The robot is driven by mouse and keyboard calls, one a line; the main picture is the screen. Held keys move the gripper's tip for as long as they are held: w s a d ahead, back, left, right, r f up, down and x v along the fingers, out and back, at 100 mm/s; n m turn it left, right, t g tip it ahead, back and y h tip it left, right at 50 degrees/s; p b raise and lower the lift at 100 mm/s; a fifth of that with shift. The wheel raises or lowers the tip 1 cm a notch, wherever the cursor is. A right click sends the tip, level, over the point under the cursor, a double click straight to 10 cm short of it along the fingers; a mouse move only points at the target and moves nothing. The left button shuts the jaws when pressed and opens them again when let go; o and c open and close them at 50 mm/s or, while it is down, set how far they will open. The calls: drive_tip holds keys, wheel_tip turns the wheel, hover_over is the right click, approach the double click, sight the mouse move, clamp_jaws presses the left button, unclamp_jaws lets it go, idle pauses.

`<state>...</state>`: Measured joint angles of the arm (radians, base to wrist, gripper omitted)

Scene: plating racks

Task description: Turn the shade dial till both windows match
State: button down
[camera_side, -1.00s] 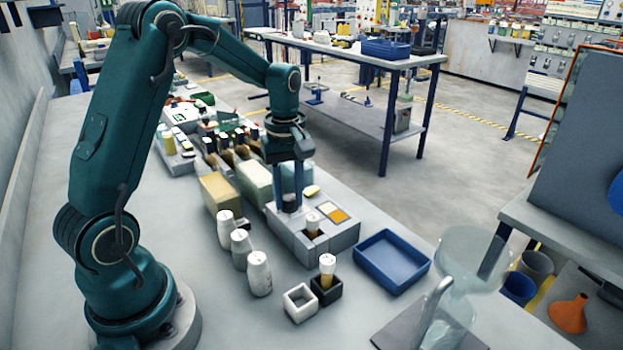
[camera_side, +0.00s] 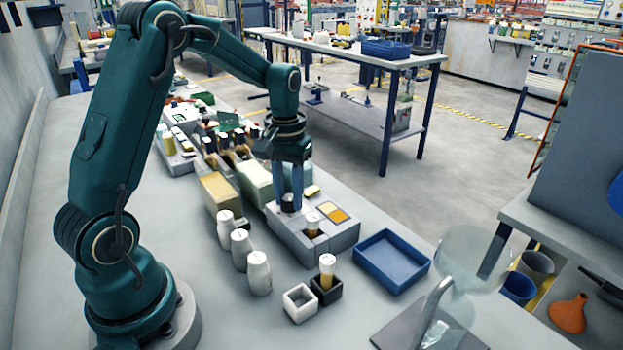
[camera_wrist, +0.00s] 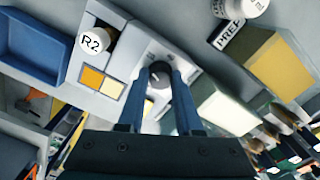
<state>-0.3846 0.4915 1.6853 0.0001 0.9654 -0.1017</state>
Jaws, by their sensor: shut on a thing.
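The shade dial (camera_wrist: 159,75) is a dark round knob with a light mark, on a grey block (camera_side: 335,240). My gripper (camera_side: 290,202) points straight down with its two blue fingers shut on the dial, one on each side; the wrist view shows them too (camera_wrist: 157,82). The two square windows lie side by side on the block. One window is strong orange (camera_wrist: 93,78), also in the side view (camera_side: 339,215). The window nearer the dial is paler yellow (camera_wrist: 112,89), so their shades differ. The dial is partly hidden in the side view.
A vial labelled R2 (camera_wrist: 94,40) stands in the block beside the windows. A blue tray (camera_side: 391,261), white bottles (camera_side: 259,273), a black holder with a vial (camera_side: 326,289) and a white holder (camera_side: 299,303) stand nearby. A glass vessel (camera_side: 463,265) stands at front right.

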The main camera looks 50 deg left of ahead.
sight(289, 198)
drive_tip(key=shift+m, duration=1.1)
drive_tip(key=c, duration=0.6)
unclamp_jaws()
drive_tip(key=shift+r, duration=0.15)
drive_tip(key=shift+r, duration=2.45)
